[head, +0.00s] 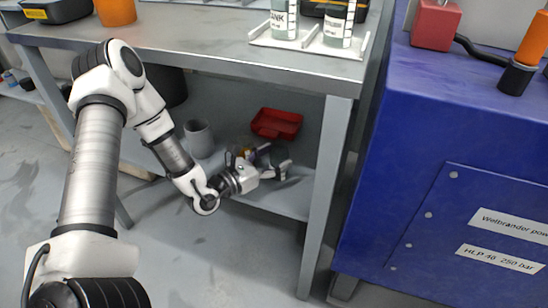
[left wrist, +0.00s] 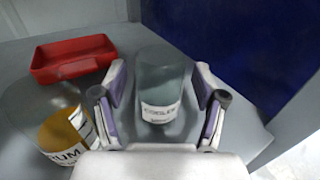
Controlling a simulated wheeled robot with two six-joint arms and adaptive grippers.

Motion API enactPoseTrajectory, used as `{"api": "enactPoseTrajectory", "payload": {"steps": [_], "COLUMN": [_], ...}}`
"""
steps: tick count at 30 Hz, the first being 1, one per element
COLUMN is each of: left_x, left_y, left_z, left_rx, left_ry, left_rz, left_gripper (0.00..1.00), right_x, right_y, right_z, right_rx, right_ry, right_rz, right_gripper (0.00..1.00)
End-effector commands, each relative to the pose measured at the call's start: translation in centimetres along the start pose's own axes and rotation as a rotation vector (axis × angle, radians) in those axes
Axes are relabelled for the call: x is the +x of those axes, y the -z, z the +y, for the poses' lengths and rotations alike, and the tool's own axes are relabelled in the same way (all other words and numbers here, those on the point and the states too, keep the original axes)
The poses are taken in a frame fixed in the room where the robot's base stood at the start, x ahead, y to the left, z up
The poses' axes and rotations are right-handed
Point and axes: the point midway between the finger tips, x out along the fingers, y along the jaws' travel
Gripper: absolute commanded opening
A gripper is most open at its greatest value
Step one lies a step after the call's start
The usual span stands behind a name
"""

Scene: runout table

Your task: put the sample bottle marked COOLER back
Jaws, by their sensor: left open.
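The sample bottle (left wrist: 163,75) is a grey-green cylinder with a white label that seems to read COOLER. It stands upright on the lower shelf in the left wrist view. My left gripper (left wrist: 160,97) is open, with one finger on each side of the bottle; I cannot tell whether they touch it. In the head view my left gripper (head: 275,167) is under the table top, and the COOLER bottle cannot be made out there. A white rack (head: 263,40) on the table top holds two labelled bottles, one marked TANK (head: 284,18). My right gripper is not in view.
A bottle of amber liquid (left wrist: 62,132), label ending in UM, stands close left of my left gripper. A red tray (head: 276,124) and a grey cup (head: 199,138) are on the lower shelf (head: 290,205). The table top (head: 200,38) is above; a blue unit (head: 450,130) stands right.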

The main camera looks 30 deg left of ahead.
Motion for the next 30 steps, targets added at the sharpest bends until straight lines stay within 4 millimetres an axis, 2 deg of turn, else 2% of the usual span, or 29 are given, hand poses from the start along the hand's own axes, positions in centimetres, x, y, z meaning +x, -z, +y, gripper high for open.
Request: {"api": "enactPoseTrajectory", "payload": {"steps": [4, 7, 15, 21, 24, 30], "left_x": [0.0, -1.3, -7.7, -11.3, -11.9, -12.0], "left_y": [-0.6, -0.6, -1.0, -0.7, -0.5, -0.3], "left_z": [0.0, 0.2, 0.2, 0.1, 0.0, 0.0], "left_rx": [0.0, -0.006, -0.006, -0.003, 0.0, 0.001], "left_ry": [0.0, -0.005, -0.008, -0.004, -0.002, 0.0], "left_rz": [0.0, 0.002, 0.001, 0.001, 0.0, 0.0], "left_gripper": [0.71, 0.71, 0.71, 0.71, 0.71, 0.71], "right_x": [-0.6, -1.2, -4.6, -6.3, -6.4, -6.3], "right_y": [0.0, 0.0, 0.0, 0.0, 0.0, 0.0], "right_z": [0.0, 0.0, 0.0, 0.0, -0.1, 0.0], "right_rx": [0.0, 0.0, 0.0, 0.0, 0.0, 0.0], "right_ry": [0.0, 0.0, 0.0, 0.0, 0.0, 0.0], "right_rz": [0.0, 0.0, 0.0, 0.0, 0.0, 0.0], "right_gripper": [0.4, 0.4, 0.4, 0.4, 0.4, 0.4]}}
